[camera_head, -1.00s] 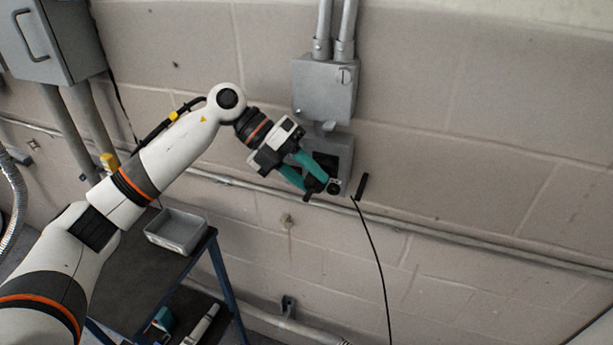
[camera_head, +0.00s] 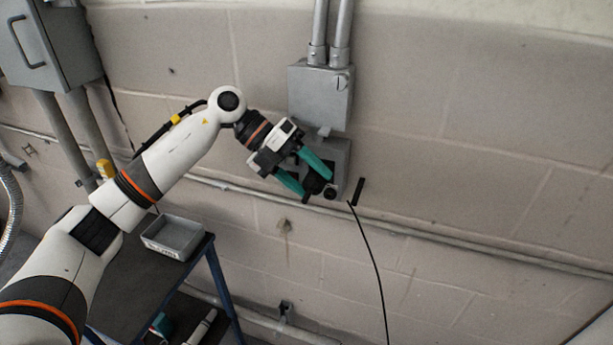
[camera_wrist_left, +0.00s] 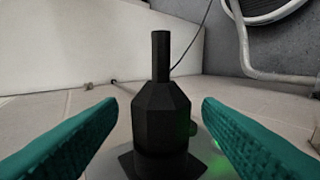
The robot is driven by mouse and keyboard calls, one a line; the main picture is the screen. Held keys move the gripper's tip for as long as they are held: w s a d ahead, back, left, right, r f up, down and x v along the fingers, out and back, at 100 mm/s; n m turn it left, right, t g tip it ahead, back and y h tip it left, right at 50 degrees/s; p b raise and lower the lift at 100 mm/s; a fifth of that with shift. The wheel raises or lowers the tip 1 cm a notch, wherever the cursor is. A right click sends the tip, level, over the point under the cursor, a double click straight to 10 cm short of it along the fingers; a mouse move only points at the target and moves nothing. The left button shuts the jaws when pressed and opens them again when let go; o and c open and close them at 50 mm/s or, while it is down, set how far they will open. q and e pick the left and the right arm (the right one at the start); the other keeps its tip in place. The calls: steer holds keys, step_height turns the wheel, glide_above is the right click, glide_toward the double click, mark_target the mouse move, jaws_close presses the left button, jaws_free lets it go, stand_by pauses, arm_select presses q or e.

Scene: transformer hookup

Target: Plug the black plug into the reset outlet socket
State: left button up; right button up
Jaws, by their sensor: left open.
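My left gripper (camera_head: 317,185) is open, its teal fingers spread on either side of the black plug (camera_head: 314,179), in front of the grey outlet box (camera_head: 341,156) on the wall. In the left wrist view the plug (camera_wrist_left: 160,105) stands between the two fingers (camera_wrist_left: 160,130), with a visible gap on each side. Its wide end meets a dark square base (camera_wrist_left: 128,162) on the box face, and it looks seated there; the contact itself is hidden. A green glow (camera_wrist_left: 188,150) shows beside it. A dark round socket (camera_head: 330,193) lies just right of the plug. My right gripper is not in view.
A grey junction box (camera_head: 320,93) with two conduits sits above the outlet box. A black bar (camera_head: 358,191) and a thin hanging cable (camera_head: 374,258) are to its right. A horizontal pipe (camera_head: 450,236) crosses the wall. A grey tray (camera_head: 172,237) stands on a cart at lower left.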

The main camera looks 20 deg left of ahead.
arm_select(q)
steer(key=shift+s, duration=0.15)
steer(key=shift+s+a, duration=0.1)
steer(key=shift+s, duration=2.35)
steer(key=b+v, duration=0.3)
steer(key=v, duration=0.9)
